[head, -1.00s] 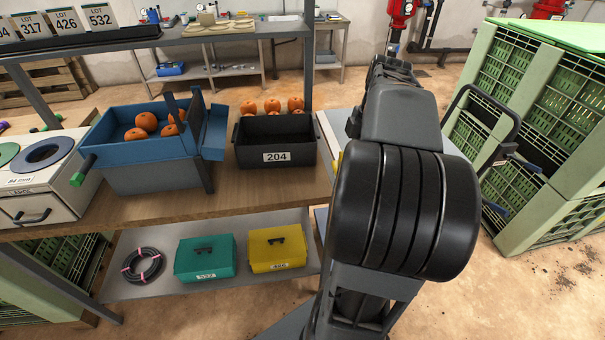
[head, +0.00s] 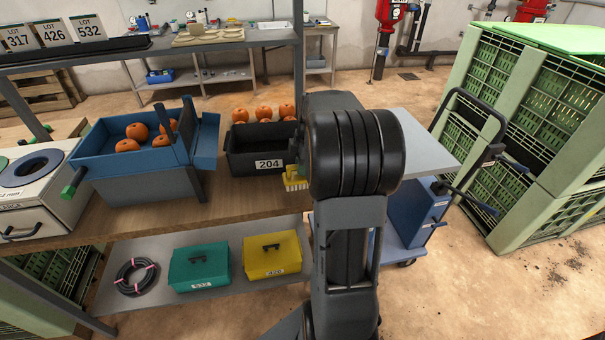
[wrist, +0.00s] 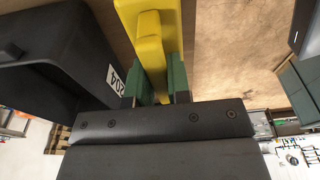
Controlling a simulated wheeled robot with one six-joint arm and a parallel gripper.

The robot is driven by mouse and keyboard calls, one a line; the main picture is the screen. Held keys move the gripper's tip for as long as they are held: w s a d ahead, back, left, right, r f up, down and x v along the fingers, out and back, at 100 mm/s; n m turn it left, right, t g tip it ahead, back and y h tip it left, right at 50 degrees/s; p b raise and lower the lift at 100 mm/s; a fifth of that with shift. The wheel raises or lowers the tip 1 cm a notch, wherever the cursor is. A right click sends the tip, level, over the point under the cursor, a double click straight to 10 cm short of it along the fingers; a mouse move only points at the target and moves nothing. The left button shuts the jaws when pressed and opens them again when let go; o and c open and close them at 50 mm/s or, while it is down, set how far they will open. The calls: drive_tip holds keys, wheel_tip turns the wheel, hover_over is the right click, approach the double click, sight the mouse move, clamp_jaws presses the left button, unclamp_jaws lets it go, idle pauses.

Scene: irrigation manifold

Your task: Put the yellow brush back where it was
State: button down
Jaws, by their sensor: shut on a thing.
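The yellow brush (head: 295,181) shows just left of my arm in the head view, bristles down, by the right front corner of the black bin marked 204 (head: 258,165). In the wrist view the yellow brush (wrist: 150,40) runs up between the green fingers of my gripper (wrist: 161,78), which is shut on it. The black bin (wrist: 55,60) lies to its left there, apart from the brush. In the head view my arm hides most of the gripper. I cannot tell whether the bristles touch the wooden bench (head: 240,200).
A blue hopper (head: 135,165) with orange pumpkins stands left on the bench. Several pumpkins (head: 263,113) sit behind the bin. A teal case (head: 198,268) and a yellow case (head: 272,255) lie on the lower shelf. A blue cart (head: 408,212) and green crates (head: 540,130) stand right.

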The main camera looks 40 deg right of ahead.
drive_tip(key=shift+w+f, duration=0.2)
drive_tip(key=shift+f, duration=1.55)
drive_tip(key=shift+f, duration=0.1)
drive_tip(key=c, duration=1.1)
unclamp_jaws()
